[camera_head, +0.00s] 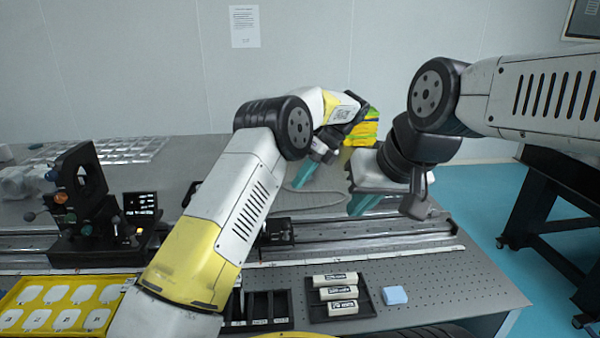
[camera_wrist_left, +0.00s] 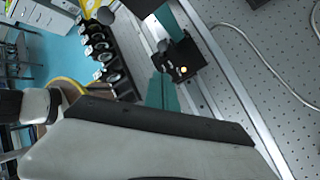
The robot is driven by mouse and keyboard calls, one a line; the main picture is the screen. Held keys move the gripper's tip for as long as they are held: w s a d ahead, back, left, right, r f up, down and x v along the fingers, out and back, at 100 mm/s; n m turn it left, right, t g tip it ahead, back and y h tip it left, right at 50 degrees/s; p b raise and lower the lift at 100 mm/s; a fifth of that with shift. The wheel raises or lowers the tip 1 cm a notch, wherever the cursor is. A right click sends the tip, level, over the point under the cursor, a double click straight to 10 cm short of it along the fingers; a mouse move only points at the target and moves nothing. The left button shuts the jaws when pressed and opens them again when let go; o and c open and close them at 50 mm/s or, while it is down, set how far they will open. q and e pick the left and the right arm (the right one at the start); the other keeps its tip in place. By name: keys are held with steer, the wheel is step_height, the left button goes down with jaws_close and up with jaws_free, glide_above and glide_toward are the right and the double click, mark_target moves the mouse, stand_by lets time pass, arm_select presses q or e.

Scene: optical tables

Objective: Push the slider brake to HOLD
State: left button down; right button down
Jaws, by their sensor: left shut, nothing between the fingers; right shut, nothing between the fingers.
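A black slider block (camera_head: 278,232) sits on the long metal rail (camera_head: 365,240) in the head view, partly behind my left arm. In the left wrist view, a black block with a small pale knob or light (camera_wrist_left: 180,62) on the rail looks like the same slider; HOLD markings cannot be read. My left gripper (camera_head: 304,176) has teal fingers, is shut and empty, and hangs above and behind the rail, apart from the slider in the head view. Its teal fingers show beside the block in the left wrist view (camera_wrist_left: 162,88). My right gripper (camera_head: 361,204) is shut and empty, pointing down, right of the slider.
A black optical mount (camera_head: 85,200) and a small display (camera_head: 141,204) stand at the left. A yellow tray (camera_head: 62,308) with white pads, a black tray of labelled blocks (camera_head: 312,306) and a blue block (camera_head: 394,295) lie in front of the rail. A cable lies behind it.

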arm_select(q)
steer(key=shift+w+v, duration=0.25)
steer(key=shift+v, duration=0.9)
steer(key=s+a+r+n+t+h, duration=0.1)
steer(key=s+a+r+n+h, duration=0.2)
steer(key=s+a+r+n, duration=0.3)
steer(key=s+a+r+n+t+h, duration=0.1)
steer(key=s+a+r+n+h, duration=0.15)
steer(key=a+r+n, duration=0.45)
steer(key=s+a+f+n+t+h, duration=0.1)
steer(key=s+a+n, duration=0.2)
steer(key=s, duration=0.4)
steer(key=s+a+f+n+t+h, duration=0.1)
steer(key=s+a+n+t, duration=0.1)
steer(key=s+n, duration=0.4)
steer(key=s+a+f+n+t+h, duration=0.1)
steer(key=s+a+n, duration=0.3)
steer(key=s, duration=0.6)
steer(key=shift+s+a+n+t+h, duration=0.15)
steer(key=shift+a+n+t+h, duration=0.2)
steer(key=shift+t, duration=0.35)
steer(key=shift+f, duration=0.1)
